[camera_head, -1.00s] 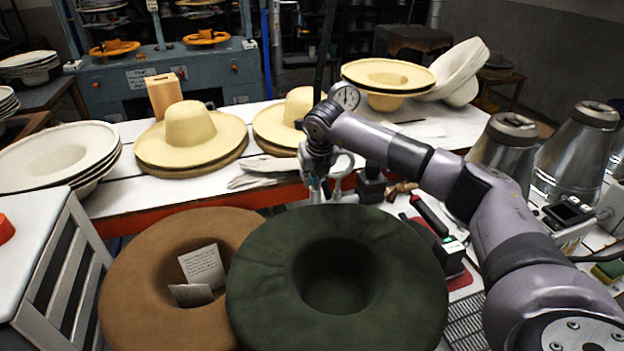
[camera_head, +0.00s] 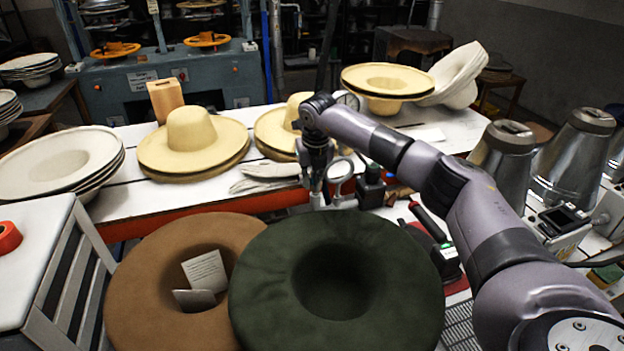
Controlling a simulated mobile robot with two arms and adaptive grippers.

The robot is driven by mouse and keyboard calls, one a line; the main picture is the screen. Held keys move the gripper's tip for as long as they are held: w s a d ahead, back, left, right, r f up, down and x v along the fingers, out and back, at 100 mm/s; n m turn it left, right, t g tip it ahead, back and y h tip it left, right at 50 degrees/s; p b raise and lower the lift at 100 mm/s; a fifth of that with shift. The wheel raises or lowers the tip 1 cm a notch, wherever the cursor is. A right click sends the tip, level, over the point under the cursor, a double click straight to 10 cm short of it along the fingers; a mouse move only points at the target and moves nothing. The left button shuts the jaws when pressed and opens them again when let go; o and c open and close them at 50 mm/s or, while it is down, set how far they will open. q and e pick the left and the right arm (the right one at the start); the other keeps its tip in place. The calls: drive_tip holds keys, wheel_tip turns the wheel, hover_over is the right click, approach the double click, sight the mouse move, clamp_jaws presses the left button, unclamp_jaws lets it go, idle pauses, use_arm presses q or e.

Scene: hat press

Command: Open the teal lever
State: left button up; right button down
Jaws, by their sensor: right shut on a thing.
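My right gripper (camera_head: 317,197) points down at the front edge of the white table, just behind the dark green hat. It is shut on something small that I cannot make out. I cannot clearly pick out a teal lever; the gripper and wrist cover part of that spot. A pale round ring-like part (camera_head: 341,170) stands right beside the gripper. A dark upright device (camera_head: 371,188) with a small bluish-green spot at its top is just right of that. My left gripper is not in view.
A dark green hat (camera_head: 410,270) and a brown hat (camera_head: 140,285) fill the front. Straw hats (camera_head: 192,130), white gloves (camera_head: 270,170) and white hat stacks (camera_head: 60,160) lie on the table (camera_head: 130,205). Metal cones (camera_head: 570,150) stand at right.

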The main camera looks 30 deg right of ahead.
drive_tip(key=shift+w+d+r+g+p, duration=0.2)
drive_tip(key=shift+w+r+g+p, duration=0.4)
drive_tip(key=shift+g, duration=0.5)
drive_tip(key=shift+w+r+y, duration=0.15)
drive_tip(key=shift+y, duration=0.15)
drive_tip(key=c, duration=1.7)
unclamp_jaws()
wheel_tip(320, 180, up, 12)
drive_tip(key=shift+f, duration=0.1)
